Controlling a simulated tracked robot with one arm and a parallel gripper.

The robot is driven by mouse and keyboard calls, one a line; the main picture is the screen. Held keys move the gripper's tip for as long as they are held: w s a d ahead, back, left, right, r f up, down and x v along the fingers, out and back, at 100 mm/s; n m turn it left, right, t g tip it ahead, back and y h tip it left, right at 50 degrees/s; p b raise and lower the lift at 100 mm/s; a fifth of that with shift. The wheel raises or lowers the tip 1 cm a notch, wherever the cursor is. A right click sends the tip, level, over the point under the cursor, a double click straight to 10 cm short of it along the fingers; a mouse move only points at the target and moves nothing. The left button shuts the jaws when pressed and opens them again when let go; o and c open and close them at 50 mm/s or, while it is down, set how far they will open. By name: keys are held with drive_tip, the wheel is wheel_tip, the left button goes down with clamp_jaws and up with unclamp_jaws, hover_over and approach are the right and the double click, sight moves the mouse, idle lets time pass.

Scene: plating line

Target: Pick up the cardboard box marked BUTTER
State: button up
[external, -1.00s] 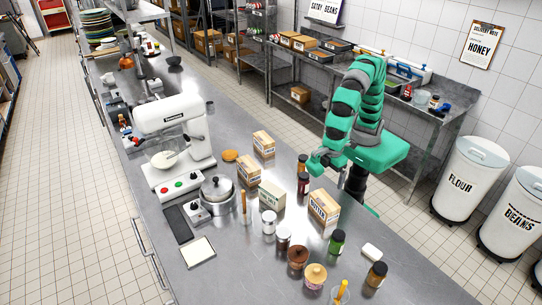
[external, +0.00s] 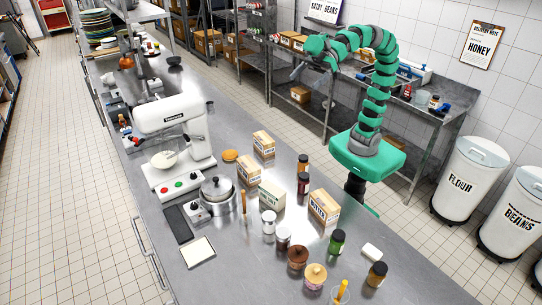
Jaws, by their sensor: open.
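Three cardboard boxes stand on the steel counter (external: 235,263). The front right box (external: 323,207) carries dark lettering that looks like BUTTER, though it is small. A second box (external: 271,196) stands to its left, and a third (external: 263,144) stands farther back; their lettering is too small to read for sure. My gripper (external: 298,72) is raised high, behind and above the boxes, well apart from them. It is open and empty; its fingers are small in this view.
A pot (external: 217,191) and a mixer (external: 175,135) are to the left.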

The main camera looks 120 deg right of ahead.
drive_tip(key=s+d+r+t+b, duration=0.1)
drive_tip(key=s+d+r+t, duration=0.1)
drive_tip(key=s+r, duration=0.3)
wheel_tip(320, 180, up, 2)
drive_tip(key=shift+s+d+t+h, duration=0.3)
drive_tip(key=shift+d+t+h, duration=0.1)
drive_tip(key=shift+d, duration=0.5)
drive_tip(key=shift+c, duration=1.4)
